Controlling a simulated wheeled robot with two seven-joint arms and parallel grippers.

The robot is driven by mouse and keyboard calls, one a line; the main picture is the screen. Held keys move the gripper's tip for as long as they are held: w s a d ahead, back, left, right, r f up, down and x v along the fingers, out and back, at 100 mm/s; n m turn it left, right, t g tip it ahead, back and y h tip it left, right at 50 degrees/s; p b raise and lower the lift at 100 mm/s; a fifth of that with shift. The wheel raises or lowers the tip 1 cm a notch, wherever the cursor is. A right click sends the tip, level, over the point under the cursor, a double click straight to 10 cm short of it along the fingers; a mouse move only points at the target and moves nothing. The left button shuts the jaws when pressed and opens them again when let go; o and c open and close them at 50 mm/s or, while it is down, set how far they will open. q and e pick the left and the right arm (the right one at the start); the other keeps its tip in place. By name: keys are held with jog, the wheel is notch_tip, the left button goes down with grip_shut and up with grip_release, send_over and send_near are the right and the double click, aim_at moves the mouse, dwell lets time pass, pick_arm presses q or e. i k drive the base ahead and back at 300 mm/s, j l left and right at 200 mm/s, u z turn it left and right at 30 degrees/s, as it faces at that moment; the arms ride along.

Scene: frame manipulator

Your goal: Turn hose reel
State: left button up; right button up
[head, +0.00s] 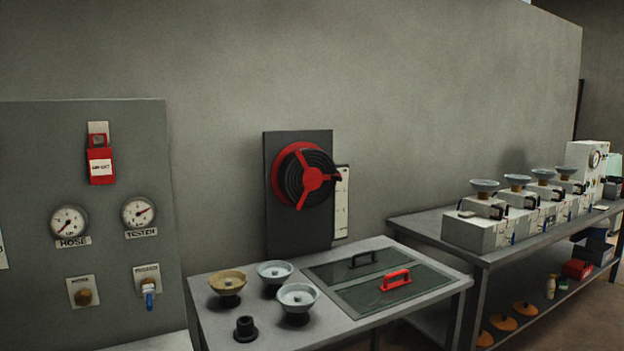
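The hose reel (311,179) is mounted on a dark upright board (300,240) against the grey wall, behind the near table. It has a red rim on its left side, a red three-spoked hub and dark coiled hose. A small dark piece sticks out at the reel's right side. Neither of my grippers is in the head view, so nothing is seen touching the reel.
The near table (215,317) carries several bowls on dark stands and two dark panels with handles, one red (396,279). A gauge panel (105,255) stands at left. A long bench (425,226) with several white machines is at right.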

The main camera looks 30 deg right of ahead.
aim_at(303, 174)
jog(key=i+l+z, duration=0.15)
jog(key=l, duration=0.4)
jog(key=i+l+z, duration=0.15)
jog(key=l, duration=0.4)
jog(key=i+l+z, duration=0.15)
jog(key=l, duration=0.35)
jog(key=i+l+z, duration=0.15)
jog(key=l, duration=0.35)
jog(key=i+l+z, duration=0.15)
jog(key=l, duration=0.3)
jog(key=i+l+z, duration=0.15)
jog(key=i+l, duration=0.2)
jog(key=i+l+z, duration=0.15)
jog(key=l, duration=0.35)
jog(key=i, duration=0.1)
